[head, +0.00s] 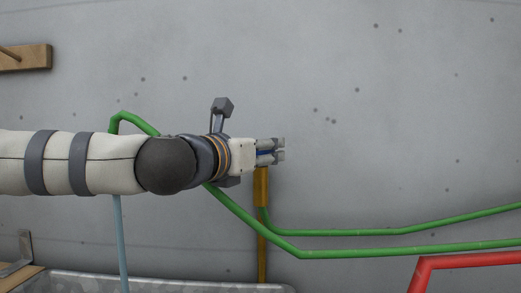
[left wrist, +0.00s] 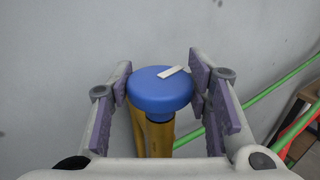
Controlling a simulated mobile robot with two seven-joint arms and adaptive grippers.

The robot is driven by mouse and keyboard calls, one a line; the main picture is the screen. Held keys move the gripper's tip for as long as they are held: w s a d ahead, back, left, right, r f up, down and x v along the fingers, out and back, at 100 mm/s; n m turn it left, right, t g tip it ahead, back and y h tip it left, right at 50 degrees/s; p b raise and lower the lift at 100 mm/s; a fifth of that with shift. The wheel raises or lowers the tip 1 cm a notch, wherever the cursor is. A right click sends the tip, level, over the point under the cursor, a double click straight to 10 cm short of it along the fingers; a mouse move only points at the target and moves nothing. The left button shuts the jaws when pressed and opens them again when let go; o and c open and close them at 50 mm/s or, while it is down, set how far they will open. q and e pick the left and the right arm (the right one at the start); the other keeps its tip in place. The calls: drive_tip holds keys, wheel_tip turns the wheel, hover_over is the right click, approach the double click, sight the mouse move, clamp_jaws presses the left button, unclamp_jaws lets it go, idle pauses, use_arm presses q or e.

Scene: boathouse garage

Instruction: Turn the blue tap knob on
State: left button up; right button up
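The blue tap knob (left wrist: 158,92) is round, with a white bar marker on its top that points up and to the right in the left wrist view. It sits above brass-coloured pipework (left wrist: 157,136). The head view does not show the marker. My right gripper is not in view.
Green pipes (head: 350,234) run along the grey wall to the right, below the gripper. A red bar (head: 465,259) is at the lower right. A grey basin rim (head: 180,283) lies along the bottom. The wall above and right of the gripper is clear.

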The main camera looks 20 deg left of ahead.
use_arm(q)
drive_tip(key=shift+n+y, duration=0.3)
drive_tip(key=shift+y, duration=0.1)
drive_tip(key=shift+d+n+y, duration=0.1)
drive_tip(key=shift+n+y, duration=0.6)
drive_tip(key=shift+y, duration=0.4)
drive_tip(key=n+y, duration=0.2)
drive_tip(key=y, duration=0.1)
drive_tip(key=shift+r+y+p, duration=0.1)
drive_tip(key=shift+y+p, duration=0.2)
drive_tip(key=shift+y, duration=0.1)
drive_tip(key=shift+n+g+y+p, duration=0.2)
drive_tip(key=shift+n+g+y, duration=0.35)
drive_tip(key=shift+n+y, duration=0.75)
drive_tip(key=shift+n+g+y+p, duration=0.15)
drive_tip(key=shift+n+g+y, duration=0.6)
drive_tip(key=shift+y, duration=0.85)
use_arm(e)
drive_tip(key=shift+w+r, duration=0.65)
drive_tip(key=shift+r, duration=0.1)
use_arm(q)
drive_tip(key=shift+n, duration=0.25)
drive_tip(key=o, duration=1.1)
